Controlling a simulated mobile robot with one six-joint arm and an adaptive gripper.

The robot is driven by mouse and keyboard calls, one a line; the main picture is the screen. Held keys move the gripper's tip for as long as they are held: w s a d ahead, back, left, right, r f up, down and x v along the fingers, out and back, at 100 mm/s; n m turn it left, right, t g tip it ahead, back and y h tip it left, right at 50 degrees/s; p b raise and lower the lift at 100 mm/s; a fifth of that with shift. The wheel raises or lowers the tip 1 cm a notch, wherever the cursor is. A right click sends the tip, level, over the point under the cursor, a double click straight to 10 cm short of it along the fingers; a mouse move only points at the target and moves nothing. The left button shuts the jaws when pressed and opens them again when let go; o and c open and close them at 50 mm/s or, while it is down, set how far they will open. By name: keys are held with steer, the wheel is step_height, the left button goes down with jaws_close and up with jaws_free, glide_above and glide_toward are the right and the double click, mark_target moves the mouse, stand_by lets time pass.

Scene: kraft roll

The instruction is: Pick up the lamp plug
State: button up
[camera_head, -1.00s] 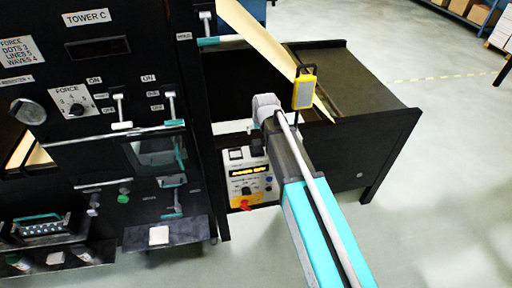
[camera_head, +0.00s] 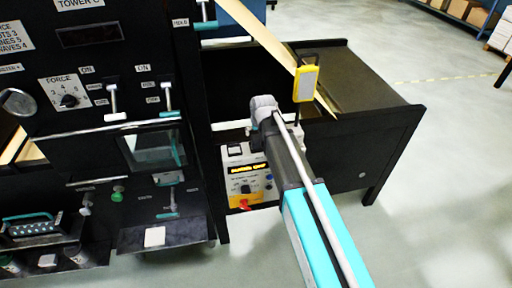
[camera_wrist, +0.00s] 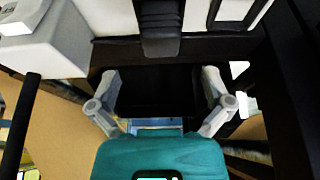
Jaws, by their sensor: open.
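In the wrist view my gripper (camera_wrist: 160,88) is open, with its two grey fingers spread and nothing between them. A dark ribbed block (camera_wrist: 160,28), possibly the lamp plug, stands just beyond the fingers at the top centre, against a white body. It is apart from the fingers. I cannot make out the plug for certain in either view. In the head view a yellow-framed lamp (camera_head: 306,84) stands above my wrist. My arm hides the gripper tips and the place in front of them there.
A white control box (camera_head: 240,183) with a display, knob and red switch sits left of my wrist. The black tower (camera_head: 50,110) with levers is at left, and a black cabinet (camera_head: 385,145) is at right. Tan paper (camera_head: 258,38) slants down behind the lamp. The floor at right is clear.

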mark_target(257, 137)
steer(key=shift+b+x, duration=0.6)
steer(key=shift+x, duration=0.4)
steer(key=shift+b+x, duration=2.4)
steer(key=shift+x, duration=0.15)
steer(key=shift+a, duration=0.1)
steer(key=c, duration=1.3)
steer(key=shift+r, duration=0.15)
